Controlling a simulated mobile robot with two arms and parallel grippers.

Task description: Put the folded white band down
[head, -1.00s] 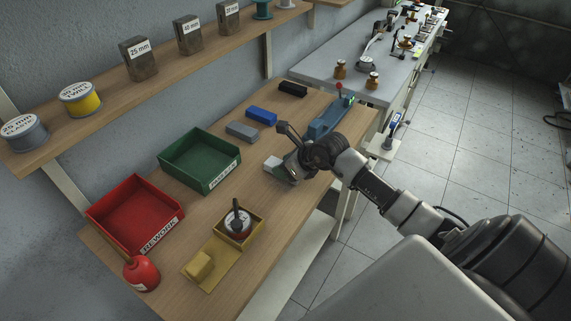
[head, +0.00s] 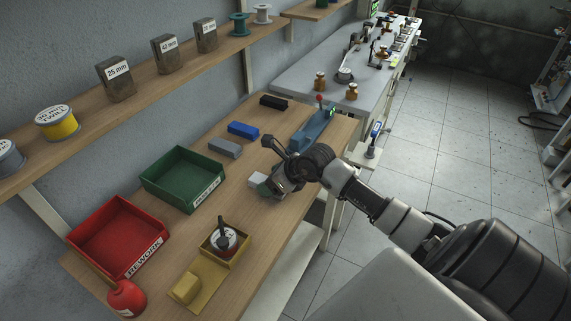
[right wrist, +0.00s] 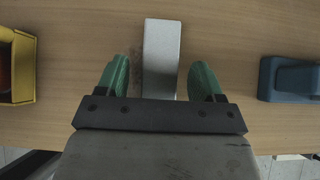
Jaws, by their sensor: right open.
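The folded white band (right wrist: 161,52) lies on the wooden bench top. In the right wrist view it sits between the two green fingertips of my right gripper (right wrist: 161,80), with a gap on each side. In the head view the white band (head: 258,180) shows as a small pale block, just left of my right gripper (head: 270,188). The right gripper is open and low over the bench; part of the band's near end is hidden by it. My left gripper is not in view.
A green bin (head: 183,203), red REWORK bin (head: 73,239), yellow fixture (head: 203,266) and red oil can (head: 126,302) stand left of the gripper. Grey (head: 225,147), blue (head: 243,130) and black (head: 273,102) blocks lie behind. A blue device (head: 309,133) stands at the bench's far end.

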